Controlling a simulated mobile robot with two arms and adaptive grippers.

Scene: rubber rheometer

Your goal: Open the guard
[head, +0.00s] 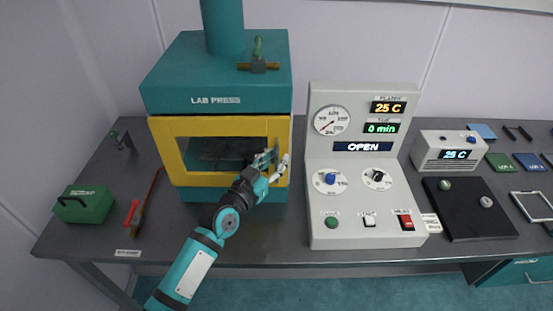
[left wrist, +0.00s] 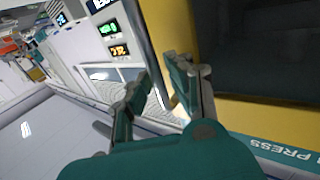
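The guard (head: 166,150) is a yellow frame with a dark window on the front of the teal lab press (head: 216,80). It looks shut. A grey vertical bar handle (left wrist: 143,42) runs beside its yellow frame (left wrist: 172,30) in the left wrist view. My left gripper (head: 273,161) is at the right side of the guard in the head view. In the left wrist view its fingers (left wrist: 158,76) are apart, one on each side of the bar. I cannot tell whether either finger touches it. My right gripper is out of view.
A grey control console (head: 347,205) showing OPEN stands close to the right of the press. A green box (head: 84,205) and a red-handled tool (head: 133,213) lie to the left.

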